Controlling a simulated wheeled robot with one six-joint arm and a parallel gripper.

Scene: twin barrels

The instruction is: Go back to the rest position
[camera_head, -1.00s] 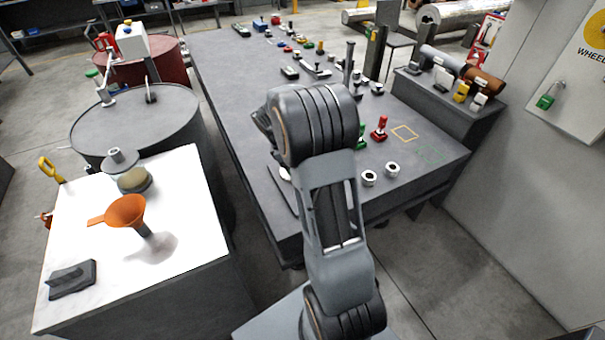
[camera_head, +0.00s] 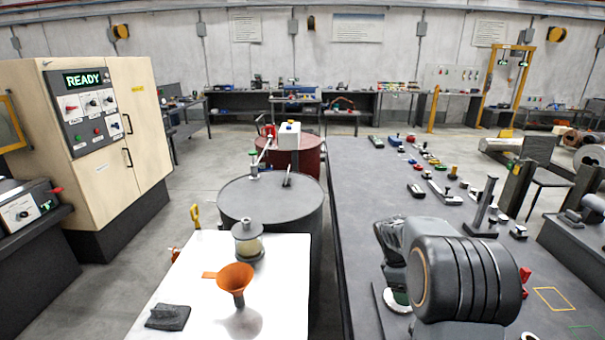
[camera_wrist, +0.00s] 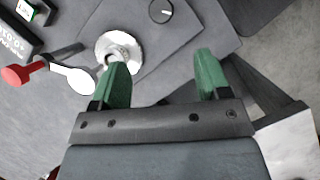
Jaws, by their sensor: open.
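My gripper (camera_wrist: 163,78) is open in the wrist view, with its two green fingertips apart and nothing between them. A pale metallic round piece (camera_wrist: 118,46) lies on a dark plate just beyond the left fingertip. In the head view my arm stands at the lower right, over the near end of the long grey table (camera_head: 350,180). The fingers do not show there, hidden by my arm.
A white-topped stand (camera_head: 285,265) with an orange funnel (camera_head: 236,278) is left of the table. A grey barrel (camera_head: 270,208) and a red barrel (camera_head: 303,160) stand behind it. A cabinet (camera_head: 130,185) reads READY. Open floor lies between cabinet and barrels.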

